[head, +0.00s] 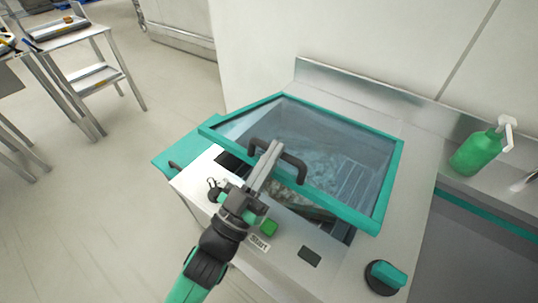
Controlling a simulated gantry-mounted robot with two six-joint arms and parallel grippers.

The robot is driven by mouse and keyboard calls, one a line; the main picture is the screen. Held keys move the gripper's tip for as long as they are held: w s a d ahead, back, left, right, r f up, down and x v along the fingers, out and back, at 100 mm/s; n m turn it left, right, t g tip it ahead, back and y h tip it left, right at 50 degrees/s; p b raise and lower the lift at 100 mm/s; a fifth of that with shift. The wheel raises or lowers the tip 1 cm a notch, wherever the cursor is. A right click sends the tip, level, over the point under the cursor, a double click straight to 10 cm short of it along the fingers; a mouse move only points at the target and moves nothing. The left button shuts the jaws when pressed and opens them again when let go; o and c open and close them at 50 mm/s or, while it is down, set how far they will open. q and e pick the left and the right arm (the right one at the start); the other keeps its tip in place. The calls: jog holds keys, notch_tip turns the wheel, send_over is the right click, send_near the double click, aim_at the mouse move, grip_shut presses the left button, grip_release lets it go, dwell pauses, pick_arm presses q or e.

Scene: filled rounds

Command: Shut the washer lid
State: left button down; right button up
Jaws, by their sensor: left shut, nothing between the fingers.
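The washer lid (325,135) is a glass panel in a teal frame, and it is tilted partly open above the washer (310,256). A dark bar handle (291,163) sits on its front edge. My left gripper (270,153) is shut and empty. Its fingers overlap the left part of the handle in the head view; I cannot tell if they touch it. Part of the washer opening shows below the lid's front edge. My right gripper is not in view.
A green pump bottle (480,150) stands on the counter at right. A metal trolley (85,50) stands at far left. The floor at left is clear.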

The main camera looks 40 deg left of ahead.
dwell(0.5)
pick_arm(q)
jog(key=shift+r+p, duration=0.35)
notch_tip(320, 180, up, 3)
jog(key=p, duration=0.3)
jog(key=shift+r, duration=0.2)
jog(key=f+b+v, duration=0.1)
jog(key=b+v, duration=0.4)
jog(key=v, duration=0.5)
jog(key=shift+w+f, duration=0.2)
jog(key=shift+w, duration=0.2)
